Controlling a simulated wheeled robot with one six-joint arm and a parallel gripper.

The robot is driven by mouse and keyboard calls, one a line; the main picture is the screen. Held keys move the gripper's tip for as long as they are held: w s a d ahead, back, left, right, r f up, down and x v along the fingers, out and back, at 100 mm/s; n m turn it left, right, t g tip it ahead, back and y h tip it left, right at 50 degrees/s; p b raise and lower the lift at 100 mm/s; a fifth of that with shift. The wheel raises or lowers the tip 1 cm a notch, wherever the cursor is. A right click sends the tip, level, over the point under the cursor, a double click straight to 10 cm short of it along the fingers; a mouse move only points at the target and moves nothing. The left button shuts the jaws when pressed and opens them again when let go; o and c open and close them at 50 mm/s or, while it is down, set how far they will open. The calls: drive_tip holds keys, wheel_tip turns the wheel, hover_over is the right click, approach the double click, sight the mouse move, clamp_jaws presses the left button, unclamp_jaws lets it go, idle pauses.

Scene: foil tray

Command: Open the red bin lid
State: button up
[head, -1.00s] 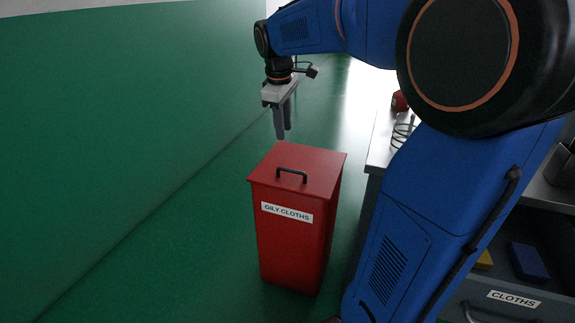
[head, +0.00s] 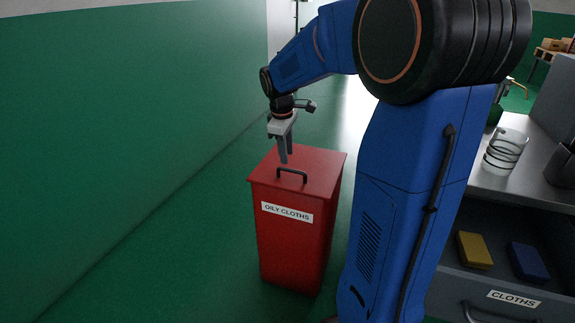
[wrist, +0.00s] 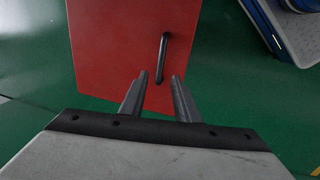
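The red bin (head: 290,245) stands on the green floor with a white label reading OILY CLOTHS. Its flat red lid (head: 318,165) is shut and has a dark bar handle (head: 292,174) near the front edge. My gripper (head: 284,158) points down just above the lid, close behind the handle in the head view. In the wrist view the red lid (wrist: 112,45) lies beyond the fingers, and the handle (wrist: 163,58) shows ahead of the gap between the two open fingertips (wrist: 160,76). The fingers hold nothing; whether they touch the lid I cannot tell.
A grey bench (head: 509,181) stands at the right with a glass vessel (head: 504,150) on it. Its open drawer (head: 500,285), labelled CLOTHS, holds a yellow block (head: 474,250) and a blue block (head: 529,262). Green floor (head: 190,240) is clear left of the bin.

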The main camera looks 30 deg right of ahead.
sight(288, 171)
drive_tip(key=shift+w+d+f, duration=0.1)
drive_tip(key=shift+d+f, duration=0.05)
drive_tip(key=shift+f, duration=0.85)
drive_tip(key=shift+w+d+f, duration=0.1)
drive_tip(key=shift+d+f, duration=0.05)
drive_tip(key=shift+f, duration=0.8)
drive_tip(key=shift+w+d+f, duration=0.1)
drive_tip(key=shift+d+f, duration=0.05)
drive_tip(key=shift+f, duration=0.85)
clamp_jaws()
